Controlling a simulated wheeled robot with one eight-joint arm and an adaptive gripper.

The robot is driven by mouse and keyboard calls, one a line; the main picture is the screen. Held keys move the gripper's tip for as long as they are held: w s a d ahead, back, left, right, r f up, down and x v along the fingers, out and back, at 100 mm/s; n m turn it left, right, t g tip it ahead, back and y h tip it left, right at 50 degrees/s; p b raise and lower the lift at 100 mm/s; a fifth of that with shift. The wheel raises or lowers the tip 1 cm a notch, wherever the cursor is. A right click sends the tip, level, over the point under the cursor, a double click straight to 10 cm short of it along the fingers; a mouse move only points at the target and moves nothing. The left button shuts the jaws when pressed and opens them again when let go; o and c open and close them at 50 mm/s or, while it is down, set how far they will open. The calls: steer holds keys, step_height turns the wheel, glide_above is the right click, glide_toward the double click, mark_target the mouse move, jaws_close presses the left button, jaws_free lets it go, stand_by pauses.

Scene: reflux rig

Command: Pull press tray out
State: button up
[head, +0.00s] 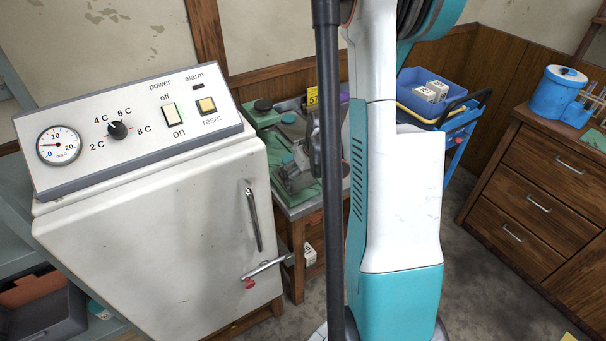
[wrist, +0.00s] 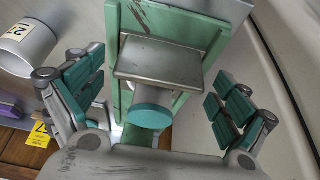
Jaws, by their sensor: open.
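In the wrist view, a metal press tray (wrist: 160,62) with a round teal knob (wrist: 150,115) at its near end sits in a green frame (wrist: 187,30). My gripper (wrist: 158,88) is open, with one teal-padded finger to the left of the tray and knob and the other to the right. Gaps show on both sides, so neither finger appears to touch the knob. In the head view my gripper (head: 303,172) is over the small work table, partly hidden by my dark column; the tray cannot be made out there.
A white cabinet (head: 150,235) with a projecting door handle (head: 253,215) stands close on the left.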

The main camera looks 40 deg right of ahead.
stand_by(0.3)
steer(key=v, duration=1.2)
stand_by(0.6)
